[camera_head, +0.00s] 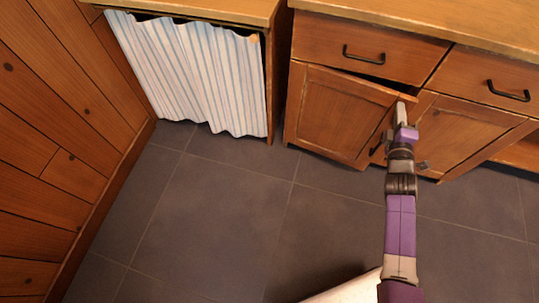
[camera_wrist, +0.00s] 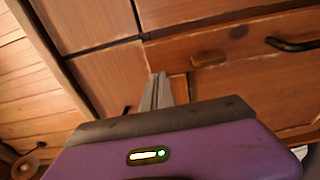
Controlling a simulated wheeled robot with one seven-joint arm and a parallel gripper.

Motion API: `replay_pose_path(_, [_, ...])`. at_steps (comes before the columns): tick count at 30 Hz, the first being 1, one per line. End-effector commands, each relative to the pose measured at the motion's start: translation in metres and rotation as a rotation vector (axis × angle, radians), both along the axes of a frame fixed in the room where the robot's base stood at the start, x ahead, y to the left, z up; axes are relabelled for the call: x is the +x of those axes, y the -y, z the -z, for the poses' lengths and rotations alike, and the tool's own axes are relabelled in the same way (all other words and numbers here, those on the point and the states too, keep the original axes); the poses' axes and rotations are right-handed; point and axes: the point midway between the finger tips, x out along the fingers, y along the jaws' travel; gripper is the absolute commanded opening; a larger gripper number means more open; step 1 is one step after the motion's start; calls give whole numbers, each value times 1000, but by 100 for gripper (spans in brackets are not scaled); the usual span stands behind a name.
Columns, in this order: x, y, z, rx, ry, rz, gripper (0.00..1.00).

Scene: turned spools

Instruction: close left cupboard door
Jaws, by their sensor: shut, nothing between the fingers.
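The left cupboard door (camera_head: 340,110) is a brown panelled door under a drawer in the head view. It stands ajar, its right side swung out, with a dark gap along its top edge. Its dark handle (camera_head: 376,149) is partly hidden by my arm. My gripper (camera_head: 402,107) is shut and empty at the upper right corner of the door; I cannot tell whether it touches. In the wrist view the shut fingers (camera_wrist: 158,90) point at the wooden fronts, and the purple gripper body hides the lower part.
The right cupboard door (camera_head: 465,132) is beside it, under a drawer with a black handle (camera_head: 508,90). Another drawer handle (camera_head: 364,55) is above the left door. A striped curtain (camera_head: 190,70) hangs to the left. The grey tiled floor (camera_head: 215,210) in front is clear.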

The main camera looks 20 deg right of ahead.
Motion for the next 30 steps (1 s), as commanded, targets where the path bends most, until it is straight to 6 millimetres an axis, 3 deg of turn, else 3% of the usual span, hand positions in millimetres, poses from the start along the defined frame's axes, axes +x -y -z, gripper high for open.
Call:
replay_pose_path(10, [24,27,0,0,0,0,0])
replay_pose_path(30, [26,29,0,-1,-1,0,0])
